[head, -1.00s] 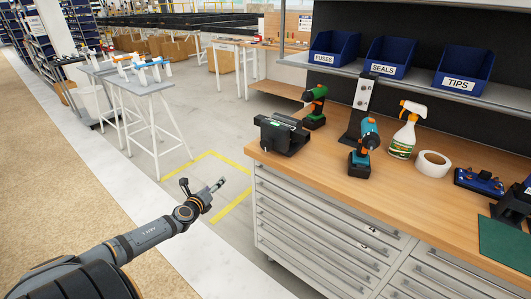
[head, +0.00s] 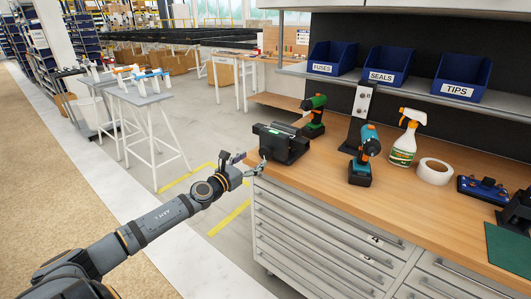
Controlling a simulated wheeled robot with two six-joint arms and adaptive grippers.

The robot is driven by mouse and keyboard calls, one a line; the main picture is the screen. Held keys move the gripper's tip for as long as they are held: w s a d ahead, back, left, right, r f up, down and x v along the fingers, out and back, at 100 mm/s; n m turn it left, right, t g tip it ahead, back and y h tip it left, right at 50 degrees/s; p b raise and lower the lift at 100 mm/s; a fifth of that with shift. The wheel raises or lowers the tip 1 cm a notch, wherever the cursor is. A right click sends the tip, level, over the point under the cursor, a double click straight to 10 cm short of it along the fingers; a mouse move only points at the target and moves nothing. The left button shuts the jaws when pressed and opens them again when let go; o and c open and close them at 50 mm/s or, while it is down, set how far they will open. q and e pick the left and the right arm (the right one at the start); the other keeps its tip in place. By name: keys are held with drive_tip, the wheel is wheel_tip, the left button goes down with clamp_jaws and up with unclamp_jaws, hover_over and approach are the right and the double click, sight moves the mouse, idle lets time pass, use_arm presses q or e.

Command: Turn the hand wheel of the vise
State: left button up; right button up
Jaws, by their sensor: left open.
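The black vise (head: 284,144) stands on the left end of the wooden workbench (head: 330,175). I cannot make out its hand wheel clearly in the head view. My left gripper (head: 243,163) is just left of the vise, by the bench's left edge. Its fingers are spread and hold nothing. One fingertip overlaps the bench corner in the picture, and I cannot tell whether it touches. My right gripper is not in view.
A green drill (head: 315,112) stands behind the vise. A blue drill (head: 364,157), spray bottle (head: 405,142) and tape roll (head: 435,171) stand to the right. Drawers (head: 315,235) fill the bench front. The floor left of the bench is open.

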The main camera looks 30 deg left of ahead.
sight(264, 155)
use_arm(q)
drive_tip(key=w+d+r+p, duration=0.1)
drive_tip(key=p, duration=0.1)
drive_tip(key=shift+w+p, duration=0.2)
drive_tip(key=shift+p, duration=0.1)
drive_tip(key=w, duration=0.1)
drive_tip(key=w+p, duration=0.1)
drive_tip(key=w, duration=0.1)
drive_tip(key=w+f, duration=0.1)
drive_tip(key=w, duration=0.1)
drive_tip(key=shift+w+d+f, duration=0.1)
drive_tip(key=shift+w+d, duration=0.1)
drive_tip(key=shift+d, duration=0.05)
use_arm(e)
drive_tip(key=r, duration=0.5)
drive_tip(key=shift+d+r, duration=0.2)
use_arm(q)
drive_tip(key=c, duration=1.2)
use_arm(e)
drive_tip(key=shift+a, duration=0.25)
